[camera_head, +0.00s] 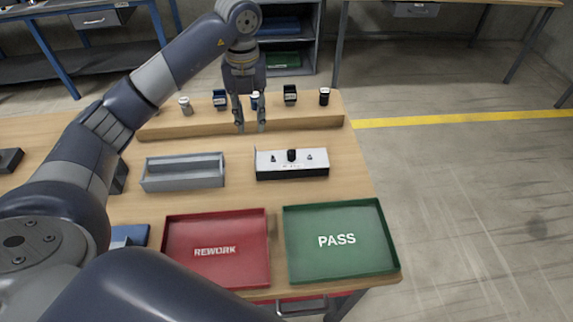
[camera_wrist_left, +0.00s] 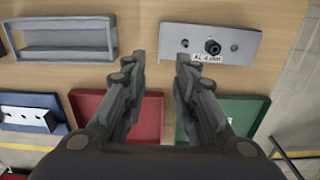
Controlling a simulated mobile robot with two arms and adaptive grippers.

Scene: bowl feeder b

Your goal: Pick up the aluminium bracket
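My left gripper (camera_head: 250,127) is open and empty, pointing down above the back part of the table. Its two fingers also show apart in the left wrist view (camera_wrist_left: 160,60). A silver plate-like piece (camera_wrist_left: 245,45) marked "AL 4 mm", with a black knob and two small pins, lies ahead and right of the fingertips; it shows in the head view (camera_head: 262,163). A pale piece with dark holes (camera_wrist_left: 25,117) lies in the blue tray (camera_wrist_left: 40,101) at left. I cannot tell for certain which piece is the aluminium bracket. My right gripper is out of view.
A grey open bin (camera_head: 184,184) stands left of the plate. A red REWORK tray (camera_head: 215,272) and green PASS tray (camera_head: 340,265) sit at the front. Several small items stand on a wooden ledge (camera_head: 200,129) at the back. My arm hides part of the left side.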

